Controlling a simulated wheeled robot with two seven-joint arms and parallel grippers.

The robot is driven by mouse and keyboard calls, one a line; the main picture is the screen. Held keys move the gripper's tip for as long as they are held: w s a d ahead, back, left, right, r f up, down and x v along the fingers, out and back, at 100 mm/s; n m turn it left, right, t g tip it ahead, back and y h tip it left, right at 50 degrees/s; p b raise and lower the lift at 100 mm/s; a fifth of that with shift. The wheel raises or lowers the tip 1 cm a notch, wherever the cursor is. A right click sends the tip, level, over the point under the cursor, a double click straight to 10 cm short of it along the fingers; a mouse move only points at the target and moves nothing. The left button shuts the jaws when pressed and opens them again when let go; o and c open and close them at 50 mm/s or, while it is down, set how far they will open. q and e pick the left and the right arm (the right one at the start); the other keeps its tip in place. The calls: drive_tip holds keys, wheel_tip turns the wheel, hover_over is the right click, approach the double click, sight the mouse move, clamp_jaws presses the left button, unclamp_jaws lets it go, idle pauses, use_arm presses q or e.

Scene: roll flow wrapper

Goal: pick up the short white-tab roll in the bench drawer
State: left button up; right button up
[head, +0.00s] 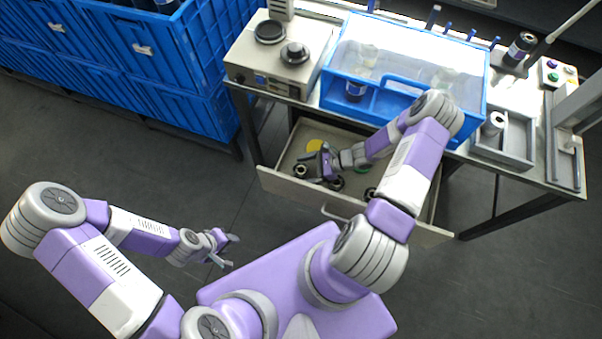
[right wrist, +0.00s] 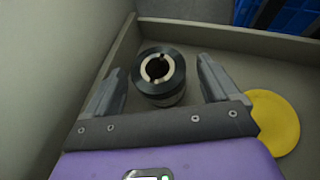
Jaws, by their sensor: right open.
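A dark roll with a pale core (right wrist: 150,92) stands upright in the drawer, between the fingers of my right gripper (right wrist: 160,88) in the right wrist view. The fingers are open, with gaps on both sides of it. A white tab on it cannot be made out. In the head view my right gripper (head: 316,165) is low inside the bench drawer (head: 283,188), beside a dark roll (head: 300,171) near the drawer's left end. Other dark rolls (head: 370,193) lie further right, partly hidden by my arm. My left gripper (head: 229,250) is open and empty above the floor.
A yellow disc (right wrist: 275,122) lies in the drawer near the roll, and a green one (head: 361,169) further right. Drawer walls (right wrist: 230,38) stand close around my right gripper. The blue-framed clear case (head: 385,85) sits on the bench above. Blue crates (head: 140,50) stand at left.

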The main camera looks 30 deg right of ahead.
drive_tip(key=c, duration=1.2)
